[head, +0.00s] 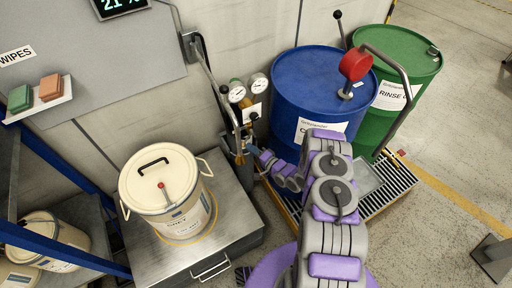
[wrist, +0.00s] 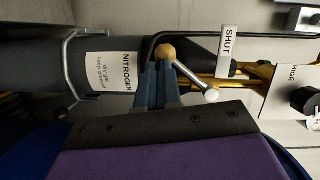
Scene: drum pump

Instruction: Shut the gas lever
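The gas lever (wrist: 192,78) is a thin silver rod with a pale ball at its lower right end. It slants down and right from beside a tan round knob (wrist: 166,52) in the wrist view. A white SHUT tag (wrist: 228,46) stands up and right of the lever, apart from its ball end. The dark cylinder (wrist: 75,70) labelled NITROGEN lies across the left of that view. My gripper (wrist: 160,72) has its blue-grey fingers together, with tips just below the knob and left of the rod. Contact is unclear. In the head view my gripper (head: 254,152) is low beside the gauges.
Two gauges (head: 248,89) hang on the wall above the gas fittings. A blue drum (head: 310,90) and a green drum (head: 405,75) stand on a grated pallet to the right. A cream bucket (head: 160,185) sits on a metal platform (head: 225,225) to the left.

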